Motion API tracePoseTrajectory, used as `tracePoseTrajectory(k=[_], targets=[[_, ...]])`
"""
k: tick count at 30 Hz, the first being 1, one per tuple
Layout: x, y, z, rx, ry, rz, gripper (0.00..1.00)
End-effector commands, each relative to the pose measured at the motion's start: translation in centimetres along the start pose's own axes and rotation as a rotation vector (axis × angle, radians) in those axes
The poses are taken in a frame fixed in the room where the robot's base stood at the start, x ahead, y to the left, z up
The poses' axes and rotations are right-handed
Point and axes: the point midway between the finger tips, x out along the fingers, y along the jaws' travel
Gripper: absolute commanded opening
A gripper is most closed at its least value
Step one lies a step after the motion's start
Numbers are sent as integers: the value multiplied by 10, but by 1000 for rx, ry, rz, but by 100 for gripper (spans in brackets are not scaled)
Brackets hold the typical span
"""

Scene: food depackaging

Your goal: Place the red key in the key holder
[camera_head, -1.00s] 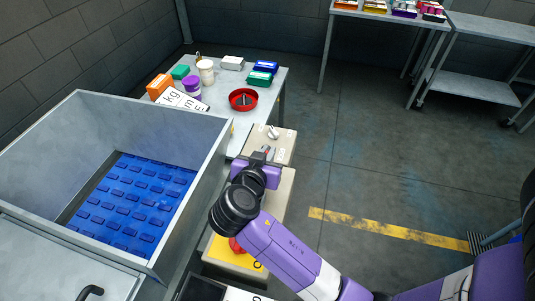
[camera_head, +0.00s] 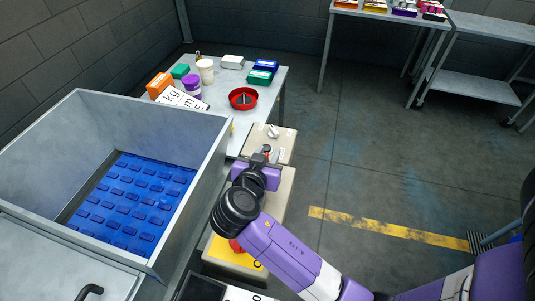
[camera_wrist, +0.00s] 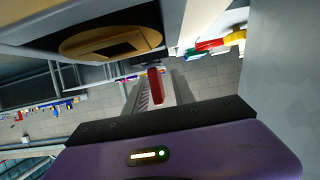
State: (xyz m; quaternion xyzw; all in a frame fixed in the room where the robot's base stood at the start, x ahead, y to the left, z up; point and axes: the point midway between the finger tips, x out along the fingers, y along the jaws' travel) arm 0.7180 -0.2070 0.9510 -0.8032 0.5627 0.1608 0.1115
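The red key (camera_wrist: 155,86) shows in the middle of the wrist view, upright in the picture, at the grey fingers of my gripper (camera_wrist: 153,98). The fingers appear closed on it. In the head view my gripper (camera_head: 265,156) is over the beige box (camera_head: 285,142), with a small red spot at its tip. A yellowish round plate with a dark rectangular slot (camera_wrist: 112,46) is at the upper left of the wrist view, apart from the key; it may be the key holder, but I cannot tell. The key's lower end is hidden.
A white switch (camera_head: 273,132) stands on the beige box. The table behind has a red bowl (camera_head: 243,99), an orange box (camera_head: 159,85) and several containers. A metal bin (camera_head: 215,165) with a blue mat is left.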

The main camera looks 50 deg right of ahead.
Motion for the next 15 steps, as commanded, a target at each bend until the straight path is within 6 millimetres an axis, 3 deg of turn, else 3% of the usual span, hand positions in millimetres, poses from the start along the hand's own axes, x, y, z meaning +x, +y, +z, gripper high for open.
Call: tracePoseTrajectory(k=[5, 15], targets=[[-19, -1, -1, 0, 1, -4, 30], [-88, -1, -1, 1, 0, -4, 30]])
